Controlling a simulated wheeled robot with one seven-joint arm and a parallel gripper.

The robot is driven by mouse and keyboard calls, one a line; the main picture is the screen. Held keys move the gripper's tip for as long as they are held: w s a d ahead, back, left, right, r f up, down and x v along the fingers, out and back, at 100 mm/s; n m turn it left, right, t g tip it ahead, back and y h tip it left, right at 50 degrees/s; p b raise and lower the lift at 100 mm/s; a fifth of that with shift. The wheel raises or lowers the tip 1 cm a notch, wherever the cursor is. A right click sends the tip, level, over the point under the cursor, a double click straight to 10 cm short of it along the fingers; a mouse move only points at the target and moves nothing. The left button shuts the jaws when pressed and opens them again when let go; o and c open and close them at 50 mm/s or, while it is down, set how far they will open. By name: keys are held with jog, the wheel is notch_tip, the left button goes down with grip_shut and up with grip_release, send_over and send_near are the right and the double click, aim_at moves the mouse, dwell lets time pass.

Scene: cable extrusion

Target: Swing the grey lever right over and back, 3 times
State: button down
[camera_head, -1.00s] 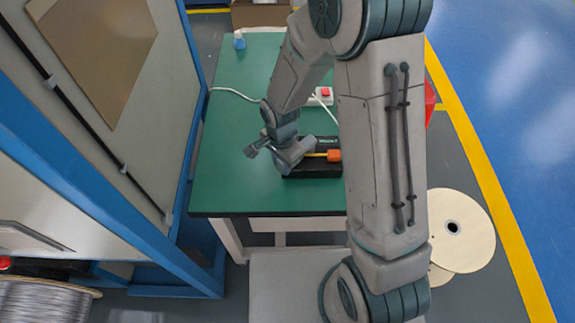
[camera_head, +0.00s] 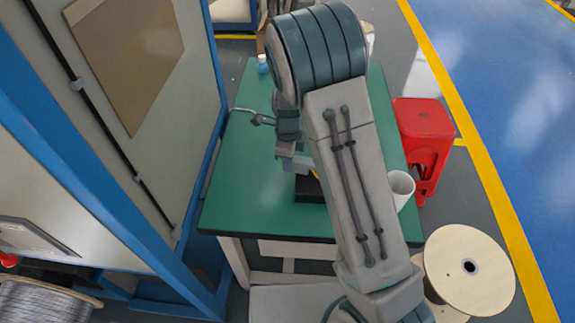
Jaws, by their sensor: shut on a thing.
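A black device (camera_head: 312,190) sits on the green table, mostly covered by my arm. A small yellow strip shows on it at the arm's edge. My gripper (camera_head: 298,162) is at the left end of the device, just under my wrist, and is shut on the grey lever. The lever itself cannot be made out, because the fingertips and their surroundings are small and partly hidden by my arm.
The green table (camera_head: 240,190) is clear at its left and front. A small blue-capped bottle (camera_head: 263,66) stands at its far left. A white cylinder (camera_head: 401,186) is at the right edge. A red stool (camera_head: 424,135) and wooden reel (camera_head: 468,268) stand to the right. A blue-framed cabinet (camera_head: 170,200) is at left.

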jog(key=w+m, duration=0.1)
jog(key=w+d+m+p, duration=0.1)
jog(key=shift+w+r+m, duration=0.1)
jog(key=shift+w+m, duration=0.05)
jog(key=shift+m, duration=0.25)
jog(key=shift+w+d+m+p, duration=0.45)
jog(key=shift+w+m, duration=0.1)
jog(key=shift+m, duration=0.25)
jog(key=shift+w+d+m+p, duration=0.45)
jog(key=shift+w+m, duration=0.1)
jog(key=shift+m, duration=0.25)
jog(key=c, duration=1.1)
grip_release()
notch_tip(320, 180, up, 14)
jog(key=shift+f+b, duration=0.25)
jog(key=shift+b, duration=0.25)
